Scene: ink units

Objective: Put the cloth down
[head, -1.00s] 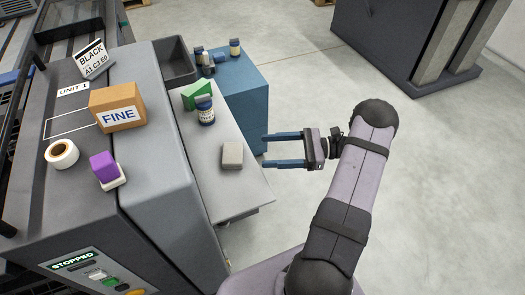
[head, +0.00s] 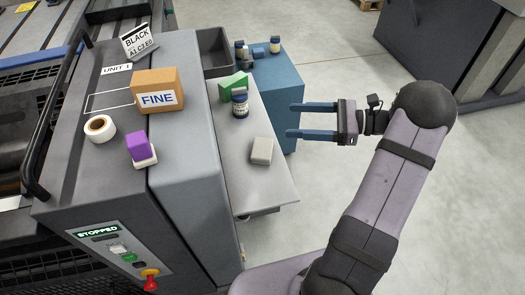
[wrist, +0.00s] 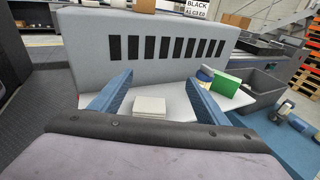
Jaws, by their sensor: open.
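The cloth (head: 262,151) is a folded, pale grey-beige pad. It lies flat on the light grey shelf (head: 258,185) at the side of the printing unit. The cloth also shows in the wrist view (wrist: 149,106), in the gap between my fingers in the picture but beyond them. My gripper (head: 291,121) is open, with its two blue fingers pointing left toward the shelf. Nothing is between the fingers, and they appear apart from the cloth. In the wrist view my gripper (wrist: 159,76) faces the shelf and the slotted grey side of the unit.
A dark-blue jar (head: 240,103) and a green wedge (head: 232,84) stand behind the cloth on the shelf. A dark bin (head: 216,55) and a blue cabinet (head: 280,75) with small bottles are farther back. The unit top holds a FINE box (head: 157,92), tape roll (head: 99,128) and purple block (head: 138,146).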

